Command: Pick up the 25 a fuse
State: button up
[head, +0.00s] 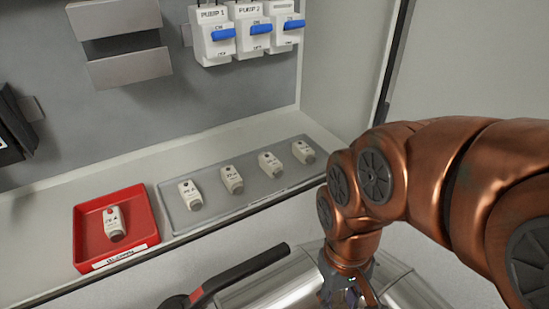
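Several small off-white fuses stand in a row in a grey tray (215,214) on the cabinet shelf: one at the left end (190,195), one beside it (232,180), one further right (270,165) and one at the right end (303,152). Another fuse (114,223), with a red mark, lies in a red tray (86,234) at the left. The ratings are too small to read, so I cannot tell which fuse is 25 A. My gripper (347,297) points down at the bottom edge, apart from the fuses. Its fingertips are cut off.
Breaker switches with blue levers (255,32) hang on the back panel, two labelled PUMP 1 and PUMP 2. A metal bracket (118,45) is at upper left. A black handle with a red part (240,272) and silver pipes (265,295) lie in front of the shelf.

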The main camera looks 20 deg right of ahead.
aim_at(270, 165)
jog(key=k, duration=1)
jog(key=z, duration=2.15)
jog(key=k, duration=1.2)
jog(key=u, duration=2.15)
jog(key=i, duration=0.5)
jog(key=u, duration=0.05)
